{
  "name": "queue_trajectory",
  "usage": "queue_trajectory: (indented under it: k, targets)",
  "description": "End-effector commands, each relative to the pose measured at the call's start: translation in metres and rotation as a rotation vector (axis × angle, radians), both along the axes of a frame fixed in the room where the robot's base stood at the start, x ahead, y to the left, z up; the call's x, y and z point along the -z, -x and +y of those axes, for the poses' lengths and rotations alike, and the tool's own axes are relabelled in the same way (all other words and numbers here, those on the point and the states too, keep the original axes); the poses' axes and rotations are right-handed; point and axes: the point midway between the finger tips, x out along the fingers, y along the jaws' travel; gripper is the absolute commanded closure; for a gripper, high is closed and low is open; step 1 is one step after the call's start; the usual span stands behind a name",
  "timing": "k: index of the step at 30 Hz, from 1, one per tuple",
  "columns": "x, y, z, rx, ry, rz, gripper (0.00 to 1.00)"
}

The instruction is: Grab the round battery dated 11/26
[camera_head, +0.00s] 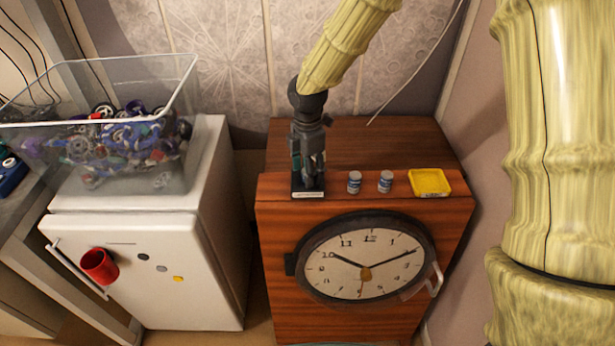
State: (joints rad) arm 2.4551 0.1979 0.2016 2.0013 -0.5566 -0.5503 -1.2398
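Two small round batteries with blue-and-white labels stand upright side by side on the brown wooden cabinet (400,145): a left battery (354,182) and a right battery (385,182). Their dates are too small to read. My gripper (307,182) points down at the cabinet's front left, to the left of both batteries and apart from them. Its fingers are dark and seen too small to tell whether they are open or shut, or whether they hold anything. A dark flat piece with a pale label (308,194) shows just below the fingertips.
A yellow square tray (430,194) lies right of the batteries. A large clock (366,262) is on the cabinet's front. A white fridge (150,265) stands left, bearing a clear bin (185,95) of parts; a red cup (98,266) is on its door.

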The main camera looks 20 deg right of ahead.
Motion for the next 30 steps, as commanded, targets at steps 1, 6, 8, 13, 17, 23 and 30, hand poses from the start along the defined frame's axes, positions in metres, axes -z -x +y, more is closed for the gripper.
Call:
queue_trajectory:
  k: [1, 6, 8, 13, 17, 23, 30]
  targets:
    - [0.0017, 0.0001, 0.0, 0.0, 0.0, 0.0, 0.46]
    - [0.0035, 0.0, 0.0, 0.0, 0.0, 0.0, 0.46]
    - [0.0035, 0.0, 0.0, 0.0, 0.0, 0.0, 0.46]
    - [0.0033, 0.0, 0.0001, 0.0, 0.0, 0.0, 0.72]
    - [0.0033, 0.0, 0.0002, 0.0, 0.0, 0.0, 0.95]
    - [0.0031, -0.0001, 0.0002, 0.0, 0.0, 0.0, 1.0]
    - [-0.0034, -0.0008, 0.0003, 0.001, -0.002, -0.003, 1.0]
